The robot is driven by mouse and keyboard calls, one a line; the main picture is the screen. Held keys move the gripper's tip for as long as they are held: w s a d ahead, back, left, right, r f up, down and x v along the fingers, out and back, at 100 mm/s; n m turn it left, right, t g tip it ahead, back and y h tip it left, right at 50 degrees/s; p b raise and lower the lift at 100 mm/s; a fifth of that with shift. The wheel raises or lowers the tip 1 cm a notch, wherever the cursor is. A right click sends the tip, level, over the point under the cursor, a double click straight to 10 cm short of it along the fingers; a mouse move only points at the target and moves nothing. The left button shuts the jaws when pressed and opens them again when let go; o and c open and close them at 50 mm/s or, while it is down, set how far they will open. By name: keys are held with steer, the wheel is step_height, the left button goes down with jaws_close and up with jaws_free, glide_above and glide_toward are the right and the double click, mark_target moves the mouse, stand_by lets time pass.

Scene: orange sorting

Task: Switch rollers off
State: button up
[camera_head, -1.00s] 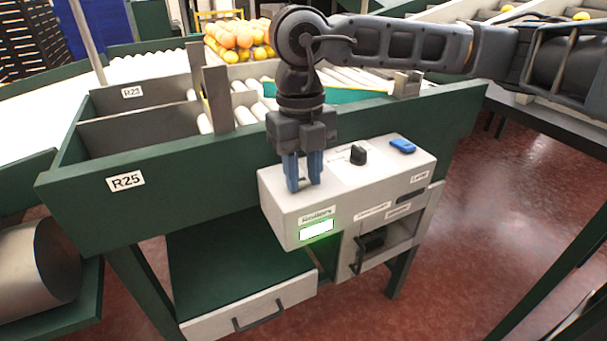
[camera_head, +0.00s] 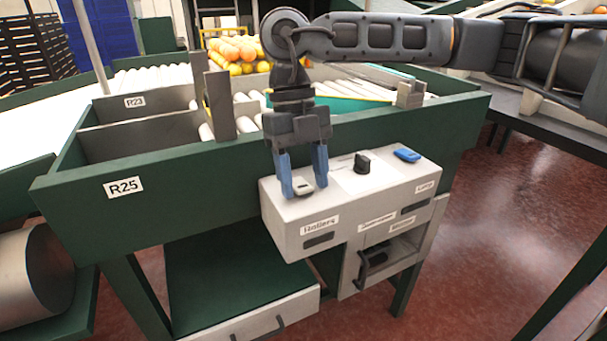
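A white control box (camera_head: 345,205) is fixed to the front of the green sorting table. Its label "Rollers" (camera_head: 319,226) sits above a dark, unlit indicator window (camera_head: 318,239). A small pale rocker switch (camera_head: 302,188) is on the box's top at the left. My gripper (camera_head: 304,190) points down over that switch, its two blue fingers apart on either side of it. It is open and holds nothing. Whether a finger touches the switch or box, I cannot tell. A black knob (camera_head: 362,163) and a blue switch (camera_head: 407,155) stand further right on the box.
The green table (camera_head: 150,185) has dividers and rollers behind the box. Oranges (camera_head: 235,50) are heaped at the back. An open compartment with a handle (camera_head: 372,264) hangs under the box, and a drawer (camera_head: 255,318) is lower left. Red floor is clear at right.

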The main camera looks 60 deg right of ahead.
mark_target(298, 182)
steer(key=v, duration=0.7)
steer(key=shift+r+b, duration=0.4)
steer(key=shift+w, duration=0.1)
stand_by(0.4)
